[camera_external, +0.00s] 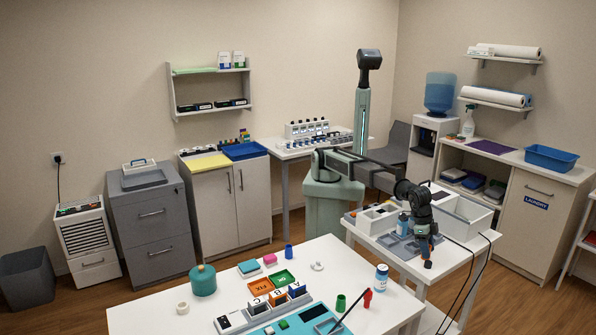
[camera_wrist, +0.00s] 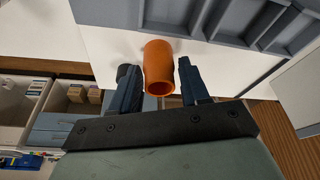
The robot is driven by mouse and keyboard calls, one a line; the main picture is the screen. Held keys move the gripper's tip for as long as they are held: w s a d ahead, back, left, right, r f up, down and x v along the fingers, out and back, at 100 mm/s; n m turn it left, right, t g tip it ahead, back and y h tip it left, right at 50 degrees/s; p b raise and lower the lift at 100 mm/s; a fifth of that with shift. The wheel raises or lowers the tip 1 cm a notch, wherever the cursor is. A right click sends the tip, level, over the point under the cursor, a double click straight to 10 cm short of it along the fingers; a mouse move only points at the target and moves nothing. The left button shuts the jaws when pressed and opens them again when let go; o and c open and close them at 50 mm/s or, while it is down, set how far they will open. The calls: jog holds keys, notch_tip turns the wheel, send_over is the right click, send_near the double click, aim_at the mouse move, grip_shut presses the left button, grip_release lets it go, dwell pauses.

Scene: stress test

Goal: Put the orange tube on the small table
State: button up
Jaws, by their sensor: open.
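The orange tube (camera_wrist: 158,62) shows in the wrist view on a white surface, its round opening facing the camera. In the external view my gripper (camera_external: 428,262) points down at the near edge of the white small table (camera_external: 450,259) on the right. The tube cannot be made out there; it seems hidden by my gripper.
A grey compartment tray (camera_wrist: 225,28) lies beside the tube. Bins and a blue bottle (camera_external: 403,222) stand on the same table.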

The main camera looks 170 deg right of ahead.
jog(key=v, duration=1.1)
